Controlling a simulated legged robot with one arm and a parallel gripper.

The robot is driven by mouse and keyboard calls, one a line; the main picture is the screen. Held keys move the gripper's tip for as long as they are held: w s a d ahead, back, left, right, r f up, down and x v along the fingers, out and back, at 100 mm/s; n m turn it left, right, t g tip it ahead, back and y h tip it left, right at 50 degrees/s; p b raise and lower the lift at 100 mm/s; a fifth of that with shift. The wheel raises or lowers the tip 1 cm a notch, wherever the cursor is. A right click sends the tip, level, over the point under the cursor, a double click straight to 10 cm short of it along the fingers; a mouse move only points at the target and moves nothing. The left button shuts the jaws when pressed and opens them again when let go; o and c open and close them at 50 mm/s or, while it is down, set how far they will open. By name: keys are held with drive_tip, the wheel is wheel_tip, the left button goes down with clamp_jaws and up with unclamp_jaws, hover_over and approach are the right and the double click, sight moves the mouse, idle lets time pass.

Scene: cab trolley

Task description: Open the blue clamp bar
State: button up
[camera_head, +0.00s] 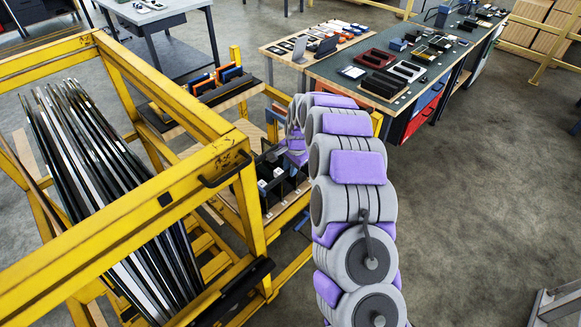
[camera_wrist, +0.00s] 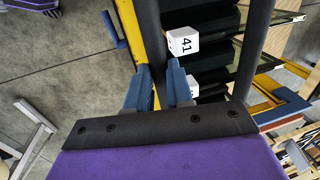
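In the wrist view a short blue bar (camera_wrist: 113,29) stands out beside the yellow trolley frame, up and left of my fingers. It may be the clamp bar; I cannot tell for certain. My gripper (camera_wrist: 158,70) has its two blue-grey fingers apart. A black post (camera_wrist: 150,30) shows in line with the gap between them; whether they touch it is unclear. In the head view my arm reaches to the black bins (camera_head: 280,185) on the trolley side, and my gripper is mostly hidden there.
The yellow trolley frame (camera_head: 165,85) holds long dark strips (camera_head: 110,190) at left. A white block marked 41 (camera_wrist: 183,41) sits just right of my fingers. A green workbench (camera_head: 400,65) stands behind. Grey floor at right is mostly clear.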

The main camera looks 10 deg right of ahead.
clamp_jaws()
drive_tip(key=shift+w+r, duration=0.1)
drive_tip(key=shift+r, duration=0.05)
